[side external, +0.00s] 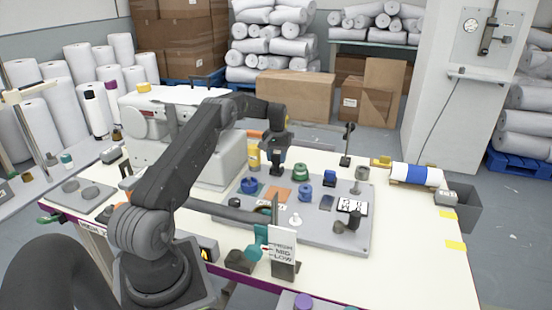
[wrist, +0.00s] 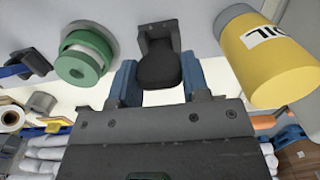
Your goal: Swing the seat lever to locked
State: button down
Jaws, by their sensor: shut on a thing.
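A dark lever with a rounded black end (wrist: 158,68) rises from a dark bracket. In the side view it is a small dark shape (side external: 277,166) at the back of the grey board (side external: 235,225). My gripper (wrist: 159,78) has its blue fingers on both sides of the rounded end and is shut on it. In the side view my gripper (side external: 276,148) points down at the lever. My fingers hide part of the lever there. No lock marking can be read.
A yellow oil bottle (wrist: 265,60) stands close to the right in the wrist view, and a green spool (wrist: 85,57) to the left. The table's right front (side external: 415,270) is mostly clear.

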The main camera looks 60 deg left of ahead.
jog(key=shift+w+a+g+h, duration=0.15)
jog(key=shift+g+h, duration=0.25)
dwell(0.5)
jog(key=c, duration=0.6)
grip_release()
notch_tip(320, 180, up, 7)
jog(key=shift+w+a+r, duration=0.2)
jog(key=shift+w+a, duration=0.15)
jog(key=shift+a, duration=0.05)
jog(key=shift+c, duration=0.3)
